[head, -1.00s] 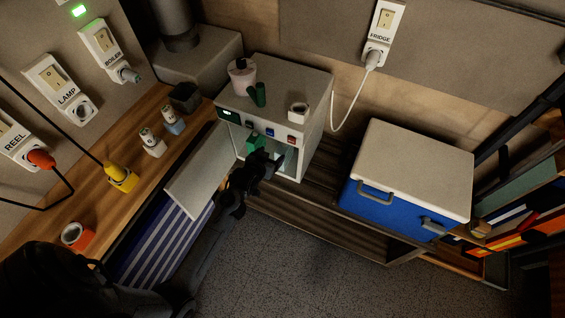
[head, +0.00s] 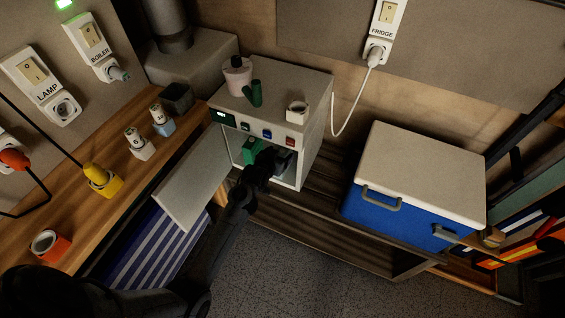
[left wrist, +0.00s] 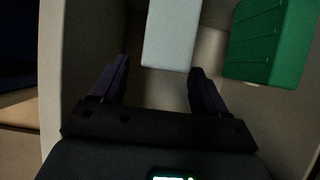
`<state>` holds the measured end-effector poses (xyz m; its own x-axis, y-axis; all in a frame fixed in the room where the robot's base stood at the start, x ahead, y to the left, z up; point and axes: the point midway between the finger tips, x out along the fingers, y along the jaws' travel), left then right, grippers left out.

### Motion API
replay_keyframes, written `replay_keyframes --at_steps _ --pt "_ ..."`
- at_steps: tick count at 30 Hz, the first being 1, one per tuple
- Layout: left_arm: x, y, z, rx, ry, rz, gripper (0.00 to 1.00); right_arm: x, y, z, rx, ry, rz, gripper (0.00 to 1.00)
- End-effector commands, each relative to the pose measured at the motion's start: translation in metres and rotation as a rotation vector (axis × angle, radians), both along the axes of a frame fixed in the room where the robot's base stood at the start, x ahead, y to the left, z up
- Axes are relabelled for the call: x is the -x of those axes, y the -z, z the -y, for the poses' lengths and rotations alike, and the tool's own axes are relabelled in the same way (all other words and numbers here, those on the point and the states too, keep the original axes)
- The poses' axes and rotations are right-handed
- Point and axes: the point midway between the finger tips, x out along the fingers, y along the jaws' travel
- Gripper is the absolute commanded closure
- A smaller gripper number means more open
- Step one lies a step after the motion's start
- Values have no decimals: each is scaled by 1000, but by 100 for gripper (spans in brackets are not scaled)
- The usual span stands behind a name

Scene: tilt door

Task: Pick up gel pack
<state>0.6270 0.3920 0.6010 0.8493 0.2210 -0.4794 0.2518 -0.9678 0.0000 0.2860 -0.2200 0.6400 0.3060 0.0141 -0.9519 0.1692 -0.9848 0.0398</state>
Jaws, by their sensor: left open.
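A pale blue-white block (left wrist: 172,35), which looks like the gel pack, lies in the open white box-shaped fridge (head: 318,135). In the left wrist view it is just ahead of my left gripper (left wrist: 158,66). The fingers are apart, one on either side of its near end, and do not visibly grip it. In the head view my left gripper (head: 270,156) reaches into the fridge opening, and its fingertips are hard to make out. A green ribbed block (left wrist: 268,42) is to the right in the wrist view. My right gripper is not in view.
The fridge door (head: 194,188) hangs open to the left. The fridge's side walls bound the space around my gripper. A pink-white bottle (head: 238,78) and green cylinders (head: 252,94) stand on top. A blue cool box (head: 415,190) stands to the right.

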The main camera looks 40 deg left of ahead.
Motion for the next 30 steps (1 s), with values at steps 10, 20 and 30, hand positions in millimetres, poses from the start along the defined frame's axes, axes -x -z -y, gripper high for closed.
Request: replay_keyframes --at_steps 10,20,30 --pt "-30 22 -9 1 1 -1 26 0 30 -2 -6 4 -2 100" --pt "-32 21 -9 1 1 -1 32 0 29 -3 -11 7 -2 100" --pt "-32 22 -9 1 1 -1 84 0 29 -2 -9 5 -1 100"
